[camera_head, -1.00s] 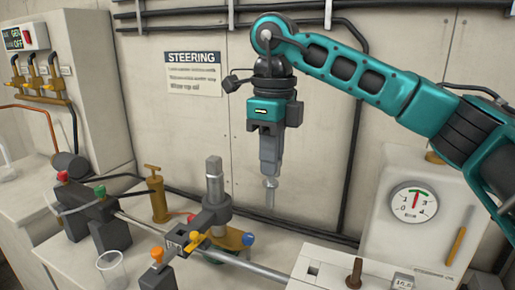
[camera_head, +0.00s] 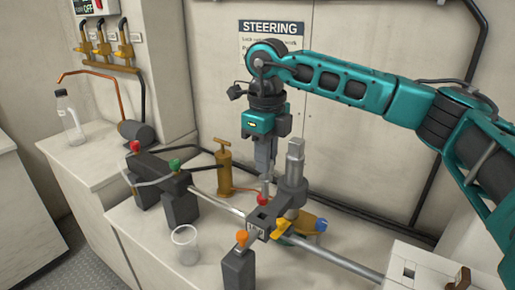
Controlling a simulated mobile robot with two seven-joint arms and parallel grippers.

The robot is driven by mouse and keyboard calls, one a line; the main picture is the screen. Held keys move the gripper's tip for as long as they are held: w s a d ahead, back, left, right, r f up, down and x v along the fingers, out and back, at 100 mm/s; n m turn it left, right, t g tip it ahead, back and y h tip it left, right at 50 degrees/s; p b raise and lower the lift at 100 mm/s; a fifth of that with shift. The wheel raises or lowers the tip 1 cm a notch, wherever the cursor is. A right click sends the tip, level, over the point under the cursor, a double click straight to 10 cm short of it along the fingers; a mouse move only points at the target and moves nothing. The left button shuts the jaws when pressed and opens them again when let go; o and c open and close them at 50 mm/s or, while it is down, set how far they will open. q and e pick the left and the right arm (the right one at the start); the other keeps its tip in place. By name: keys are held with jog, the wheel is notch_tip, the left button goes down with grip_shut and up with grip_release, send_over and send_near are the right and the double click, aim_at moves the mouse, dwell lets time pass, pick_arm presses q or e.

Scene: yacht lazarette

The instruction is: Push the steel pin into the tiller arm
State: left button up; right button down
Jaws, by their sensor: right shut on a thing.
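My right gripper (camera_head: 265,168) points straight down and is shut on the upper end of the steel pin (camera_head: 265,187). The pin hangs upright, just left of the tall grey rudder post (camera_head: 295,165). The dark grey tiller arm (camera_head: 270,213) is clamped round the post and reaches toward the front left, with a dark square opening in its top near the free end. The pin appears above and behind this arm; the exact gap is hard to judge. A red knob shows by the pin's lower end. My left gripper is not in view.
A steel rod (camera_head: 345,262) runs across the bench under the tiller. A brass pump (camera_head: 224,170) stands behind, left of the pin. A clear cup (camera_head: 186,245) and a dark block with an orange knob (camera_head: 238,268) stand in front. A bottle (camera_head: 70,118) stands far left.

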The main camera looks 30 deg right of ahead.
aim_at(263, 179)
jog(key=shift+w+a+f, duration=0.1)
jog(key=shift+w+a, duration=0.05)
jog(key=shift+w, duration=0.15)
jog(key=shift+s, duration=0.1)
jog(key=shift+f+b, duration=0.8)
jog(key=shift+f, duration=0.35)
jog(key=shift+f+b, duration=0.8)
jog(key=shift+f, duration=0.45)
jog(key=shift+f, duration=0.3)
jog(key=shift+f+b, duration=0.35)
jog(key=shift+f+b, duration=0.55)
jog(key=shift+f, duration=0.25)
dwell(0.5)
